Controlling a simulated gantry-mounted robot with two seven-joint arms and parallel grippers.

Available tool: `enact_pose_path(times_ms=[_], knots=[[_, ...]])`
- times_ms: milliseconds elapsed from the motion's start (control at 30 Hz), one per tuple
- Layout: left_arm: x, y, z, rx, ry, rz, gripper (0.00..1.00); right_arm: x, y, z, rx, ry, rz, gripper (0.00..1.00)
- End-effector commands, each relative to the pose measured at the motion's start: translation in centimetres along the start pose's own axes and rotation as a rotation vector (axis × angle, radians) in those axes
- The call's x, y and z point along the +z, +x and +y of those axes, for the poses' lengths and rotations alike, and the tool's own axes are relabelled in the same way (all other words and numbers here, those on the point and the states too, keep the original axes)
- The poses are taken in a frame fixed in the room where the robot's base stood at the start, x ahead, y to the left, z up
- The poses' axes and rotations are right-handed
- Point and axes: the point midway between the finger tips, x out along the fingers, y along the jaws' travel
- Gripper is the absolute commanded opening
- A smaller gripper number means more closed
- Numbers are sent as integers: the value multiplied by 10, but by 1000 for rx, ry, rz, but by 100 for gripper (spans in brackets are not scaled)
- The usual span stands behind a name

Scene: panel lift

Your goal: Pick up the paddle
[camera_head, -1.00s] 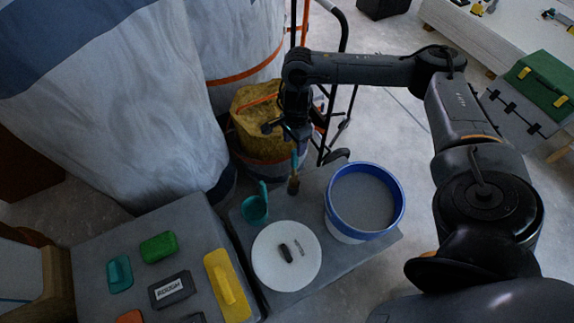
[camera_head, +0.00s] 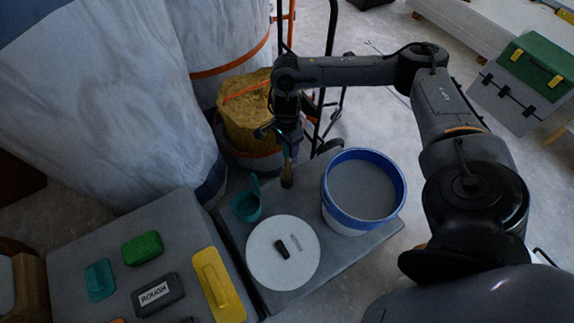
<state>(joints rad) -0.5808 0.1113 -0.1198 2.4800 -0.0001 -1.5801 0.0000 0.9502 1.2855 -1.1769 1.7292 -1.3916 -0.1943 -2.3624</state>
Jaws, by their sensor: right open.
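A slim upright tool with a brown lower end (camera_head: 287,174) and a teal upper part shows beside the blue-rimmed bucket. It may be the paddle, but I cannot tell for sure. My right gripper (camera_head: 281,131) points down, open, at the upper part of this tool. The dark fingers partly hide the tool's top, and I cannot tell whether they touch it. My left gripper is out of view.
The bucket (camera_head: 328,190) of grey material stands on a grey surface (camera_head: 340,258). A teal cup (camera_head: 246,206) and a white disc (camera_head: 262,262) with a dark block are close by. A yellow float (camera_head: 217,285) and several coloured blocks lie at the lower left.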

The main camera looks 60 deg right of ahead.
Motion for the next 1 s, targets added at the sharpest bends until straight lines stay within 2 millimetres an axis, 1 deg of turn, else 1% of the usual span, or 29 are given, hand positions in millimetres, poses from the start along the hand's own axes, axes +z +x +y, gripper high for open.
enact_pose_path(times_ms=[33,100,333,367,733,1000], knots=[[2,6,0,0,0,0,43,0,9,0,2,0,1,58],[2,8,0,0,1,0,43,0,13,0,1,0,0,58],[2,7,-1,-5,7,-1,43,0,13,0,1,0,0,58],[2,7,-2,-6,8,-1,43,0,13,0,1,0,0,57],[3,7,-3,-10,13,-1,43,0,13,1,1,0,0,0],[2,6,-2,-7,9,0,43,0,12,0,1,0,0,0]])
